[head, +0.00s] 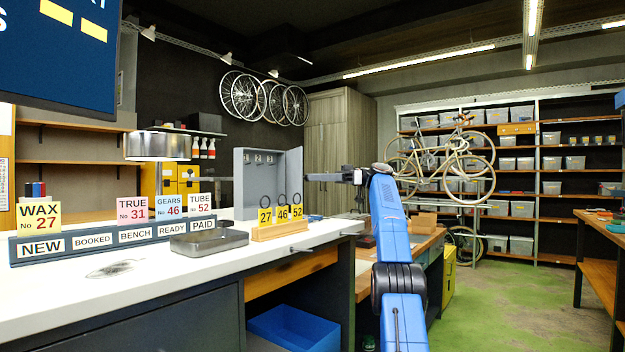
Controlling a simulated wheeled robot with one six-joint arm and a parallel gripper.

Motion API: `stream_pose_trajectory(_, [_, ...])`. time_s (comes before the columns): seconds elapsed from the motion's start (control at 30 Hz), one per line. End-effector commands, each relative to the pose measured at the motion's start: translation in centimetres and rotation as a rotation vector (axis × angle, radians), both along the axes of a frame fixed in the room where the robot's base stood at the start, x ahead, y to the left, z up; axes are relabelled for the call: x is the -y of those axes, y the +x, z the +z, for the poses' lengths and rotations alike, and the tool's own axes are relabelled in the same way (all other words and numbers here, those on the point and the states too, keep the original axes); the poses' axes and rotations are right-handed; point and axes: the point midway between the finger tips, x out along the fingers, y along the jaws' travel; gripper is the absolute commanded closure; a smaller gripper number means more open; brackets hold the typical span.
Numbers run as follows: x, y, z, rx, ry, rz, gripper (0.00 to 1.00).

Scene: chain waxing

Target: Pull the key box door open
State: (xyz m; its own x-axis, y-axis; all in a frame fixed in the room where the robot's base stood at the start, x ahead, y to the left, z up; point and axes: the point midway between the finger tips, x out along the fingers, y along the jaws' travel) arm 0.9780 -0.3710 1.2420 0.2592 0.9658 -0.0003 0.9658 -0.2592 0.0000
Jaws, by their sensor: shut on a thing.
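The grey key box (259,183) stands on the white counter, with small hooks showing on its back panel. Its door (294,168) is on the right side and stands swung out from the box, so the inside is in view. My gripper (309,177) reaches in from the right at the door's outer edge. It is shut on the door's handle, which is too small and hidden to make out. My blue arm comes up from the bottom right of the counter.
A wooden stand (280,231) with number tags 27, 46 and 52 sits in front of the box. A dark grey tray (209,241) and a sign rack (120,241) lie to its left. A blue bin (295,328) is under the counter. Green floor at right is open.

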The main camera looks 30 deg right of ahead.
Motion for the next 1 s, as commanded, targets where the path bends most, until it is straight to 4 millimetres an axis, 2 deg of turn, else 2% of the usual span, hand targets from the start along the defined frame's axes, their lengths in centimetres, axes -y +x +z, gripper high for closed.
stream_pose_trajectory(0.47, [0.12,-0.05,-0.01,-0.001,0.000,0.003,1.00])
stream_pose_trajectory(0.5, [0.12,-0.05,0.00,-0.001,0.000,0.003,0.75])
stream_pose_trajectory(0.57, [0.11,-0.05,0.00,-0.001,0.000,0.003,0.63])
stream_pose_trajectory(1.0, [-0.11,0.04,0.08,0.000,0.001,-0.003,0.63])
